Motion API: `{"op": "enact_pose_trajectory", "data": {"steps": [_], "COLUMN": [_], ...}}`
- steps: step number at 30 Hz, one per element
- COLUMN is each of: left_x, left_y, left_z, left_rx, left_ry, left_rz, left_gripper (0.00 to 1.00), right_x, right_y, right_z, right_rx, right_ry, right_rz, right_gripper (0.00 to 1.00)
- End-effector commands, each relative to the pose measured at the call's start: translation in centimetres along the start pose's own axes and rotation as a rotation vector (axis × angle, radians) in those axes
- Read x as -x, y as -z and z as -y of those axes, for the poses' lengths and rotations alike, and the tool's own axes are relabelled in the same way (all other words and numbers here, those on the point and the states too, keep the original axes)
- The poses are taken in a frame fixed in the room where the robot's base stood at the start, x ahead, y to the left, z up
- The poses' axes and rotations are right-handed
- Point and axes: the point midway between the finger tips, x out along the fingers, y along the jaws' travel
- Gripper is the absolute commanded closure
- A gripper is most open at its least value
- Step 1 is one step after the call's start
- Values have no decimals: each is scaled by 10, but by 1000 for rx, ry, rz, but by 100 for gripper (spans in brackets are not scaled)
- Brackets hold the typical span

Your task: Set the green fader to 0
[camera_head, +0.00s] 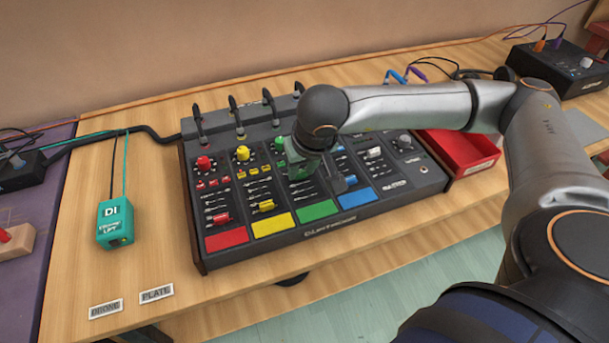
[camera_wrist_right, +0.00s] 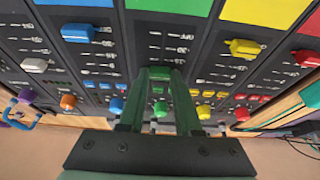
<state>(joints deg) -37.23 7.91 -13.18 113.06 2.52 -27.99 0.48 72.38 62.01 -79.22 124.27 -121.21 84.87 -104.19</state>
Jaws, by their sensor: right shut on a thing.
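The mixer (camera_head: 375,205) has red, yellow, green and blue channels, each with a fader and a coloured pad at the front. My right gripper (camera_head: 300,176) reaches down onto the green channel, behind the green pad (camera_head: 317,210). In the right wrist view its two fingers (camera_wrist_right: 160,75) are closed around the green fader's cap, which is mostly hidden between them. Scale marks show between the fingertips and the green pad (camera_wrist_right: 172,5). In the head view the gripper hides the green fader. My left gripper is not in view.
Cable plugs (camera_head: 237,112) rise along the mixer's back. A red tray (camera_head: 465,150) is at right, a teal DI box (camera_head: 115,225) at left.

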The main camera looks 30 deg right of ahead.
Motion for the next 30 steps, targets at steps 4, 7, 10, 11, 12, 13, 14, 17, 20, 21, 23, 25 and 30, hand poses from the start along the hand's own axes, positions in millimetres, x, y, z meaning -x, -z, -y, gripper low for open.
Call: {"op": "enact_pose_trajectory", "data": {"steps": [4, 7, 10, 11, 12, 13, 14, 17, 20, 21, 23, 25, 30], "left_x": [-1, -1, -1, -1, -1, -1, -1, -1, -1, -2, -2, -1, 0], "left_y": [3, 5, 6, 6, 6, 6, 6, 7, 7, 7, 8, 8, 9], "left_z": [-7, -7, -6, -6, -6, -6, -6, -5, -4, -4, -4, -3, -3], "left_rx": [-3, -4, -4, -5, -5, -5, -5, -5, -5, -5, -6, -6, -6], "left_ry": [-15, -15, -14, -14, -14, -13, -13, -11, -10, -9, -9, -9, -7], "left_rz": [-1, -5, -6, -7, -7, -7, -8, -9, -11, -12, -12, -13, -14], "left_gripper": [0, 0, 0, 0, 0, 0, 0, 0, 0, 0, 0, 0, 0], "right_x": [-1, -1, 0, 0, -1, -1, -1, -1, -1, -1, -1, 2, 23], "right_y": [3, 3, 3, 3, 3, 3, 3, 2, 2, 2, 2, 3, 4], "right_z": [0, 0, 0, 0, 0, 0, 0, 0, 0, 0, 0, 0, 0], "right_rx": [0, 0, 0, 0, 0, 0, 0, 0, 0, 0, 0, 0, -1], "right_ry": [0, 0, 0, 0, 0, 0, 0, 0, 0, 0, 0, 1, 3], "right_rz": [-3, -3, -2, -2, -2, -2, -2, -2, -1, -1, -1, -2, -5], "right_gripper": [100, 100, 61, 58, 53, 50, 46, 38, 38, 38, 38, 38, 38]}}
